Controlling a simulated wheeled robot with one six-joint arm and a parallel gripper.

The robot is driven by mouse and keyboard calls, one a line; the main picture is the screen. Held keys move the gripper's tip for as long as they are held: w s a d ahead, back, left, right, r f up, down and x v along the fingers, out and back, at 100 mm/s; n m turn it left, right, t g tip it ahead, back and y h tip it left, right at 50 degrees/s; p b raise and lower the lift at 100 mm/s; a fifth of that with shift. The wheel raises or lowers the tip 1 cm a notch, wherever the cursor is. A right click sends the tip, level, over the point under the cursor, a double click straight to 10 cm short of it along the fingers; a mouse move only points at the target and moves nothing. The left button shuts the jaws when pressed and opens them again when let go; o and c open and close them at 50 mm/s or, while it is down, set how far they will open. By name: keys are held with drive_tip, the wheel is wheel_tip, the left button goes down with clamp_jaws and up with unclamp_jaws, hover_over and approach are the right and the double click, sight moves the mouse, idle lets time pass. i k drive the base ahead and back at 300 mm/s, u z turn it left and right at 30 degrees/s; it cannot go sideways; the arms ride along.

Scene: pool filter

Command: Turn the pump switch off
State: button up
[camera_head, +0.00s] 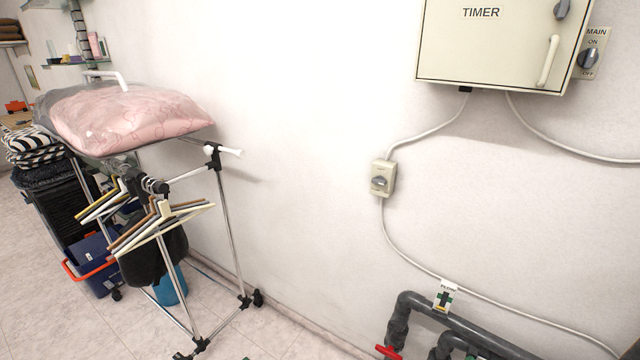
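A small cream switch box (383,178) with a grey rotary knob is fixed to the white wall, right of the middle, below the TIMER cabinet. Cables run into it from above and out below. Its label is too small to read, so I cannot tell whether it is the pump switch or how it is set. A second rotary switch (590,58), labelled MAIN with ON above and OFF below, is at the upper right beside the cabinet. My gripper is not in view.
The cream TIMER cabinet (490,45) is cut off at the top. Dark pipes (450,325) with a red valve handle (388,352) are at the lower right. A clothes rack (228,230) with hangers and a pink bag (130,118) stands at the left. The wall between is bare.

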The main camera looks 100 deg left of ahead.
sight(379, 179)
drive_tip(key=u, duration=2.2)
drive_tip(key=i, duration=1.15)
drive_tip(key=u, duration=2.65)
